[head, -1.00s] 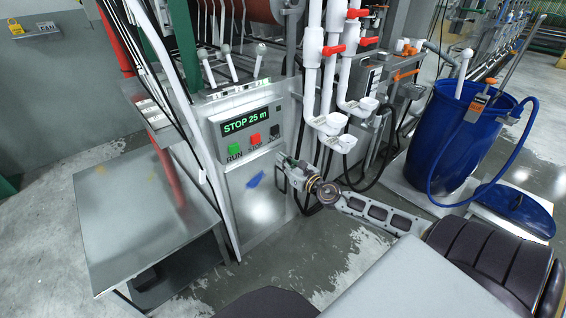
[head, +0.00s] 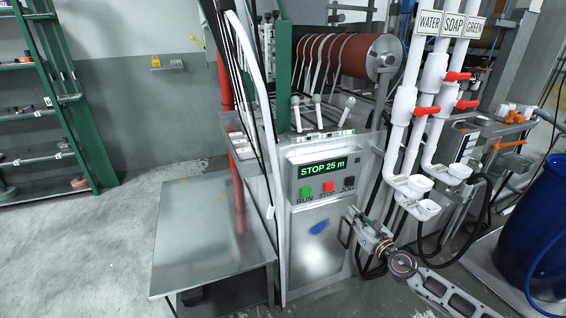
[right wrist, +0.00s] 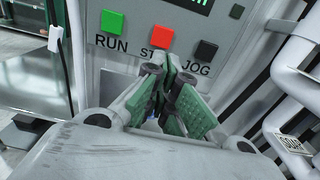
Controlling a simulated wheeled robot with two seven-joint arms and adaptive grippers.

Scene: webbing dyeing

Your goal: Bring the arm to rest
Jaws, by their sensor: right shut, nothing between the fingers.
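My right gripper (head: 362,226) is in front of the control panel, below and to the right of its buttons. Its fingers are closed together with nothing between them. In the right wrist view the closed fingertips (right wrist: 168,72) appear just below the red STOP button (right wrist: 161,38). Whether they touch the panel, I cannot tell. The green RUN button (right wrist: 112,22) and black JOG button (right wrist: 205,51) flank it. The panel display (head: 323,168) reads "STOP 25 m". My left gripper is not in view.
A metal table (head: 200,245) stands left of the machine. White pipes with red valves (head: 430,110) and white cups rise at right. A blue barrel (head: 535,220) stands at the far right. A green shelf rack (head: 70,110) is at far left. Open floor lies at left.

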